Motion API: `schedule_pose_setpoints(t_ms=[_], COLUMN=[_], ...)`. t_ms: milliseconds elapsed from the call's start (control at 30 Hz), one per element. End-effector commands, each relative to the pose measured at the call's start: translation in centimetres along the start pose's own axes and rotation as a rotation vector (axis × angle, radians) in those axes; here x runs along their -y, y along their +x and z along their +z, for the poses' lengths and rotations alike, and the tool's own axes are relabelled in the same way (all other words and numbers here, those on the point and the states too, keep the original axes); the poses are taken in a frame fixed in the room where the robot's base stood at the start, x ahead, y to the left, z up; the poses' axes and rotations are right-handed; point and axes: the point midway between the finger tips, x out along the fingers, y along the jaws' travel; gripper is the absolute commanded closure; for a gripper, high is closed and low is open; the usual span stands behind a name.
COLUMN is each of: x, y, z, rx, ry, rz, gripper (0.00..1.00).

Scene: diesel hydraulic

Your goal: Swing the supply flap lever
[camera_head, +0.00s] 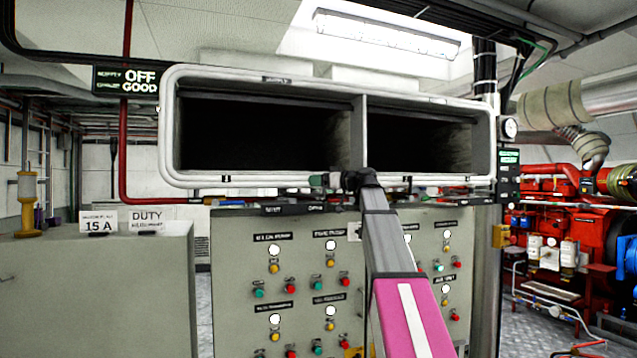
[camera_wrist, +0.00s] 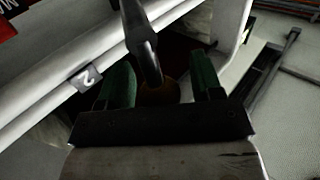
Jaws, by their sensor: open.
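The flap lever (camera_wrist: 143,45) is a dark grey metal bar in the wrist view. It comes down from the top, past the pale rim of the duct box, and its end lies between my fingertips. My gripper (camera_wrist: 163,86) has two green fingers, open, one on each side of the lever's end; I cannot tell whether either touches it. In the head view, my gripper (camera_head: 334,180) is at the lower rim of the white-framed duct box (camera_head: 270,180), near the divider between its two dark openings. The lever cannot be made out there, partly hidden by my gripper.
A grey control cabinet (camera_head: 225,270) with coloured buttons stands below the duct box. A grey cabinet (camera_head: 100,290) with small signs is at the left. Red machinery (camera_head: 555,225) and a gauge (camera_head: 510,128) are at the right. A small plate marked 2 (camera_wrist: 87,77) is on the rim.

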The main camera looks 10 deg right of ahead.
Motion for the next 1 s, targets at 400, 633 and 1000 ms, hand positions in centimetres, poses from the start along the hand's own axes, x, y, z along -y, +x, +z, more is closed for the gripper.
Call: schedule_pose_setpoints(t_ms=[400, 633, 1000], x=[0.0, 0.1, 3.0], y=[0.2, 0.2, 1.0], z=[0.0, 0.0, 0.2], rx=[0.0, 0.0, 0.0], ry=[0.0, 0.0, -0.003], rz=[0.001, 0.004, 0.139], gripper=[0.76, 1.0, 1.0])
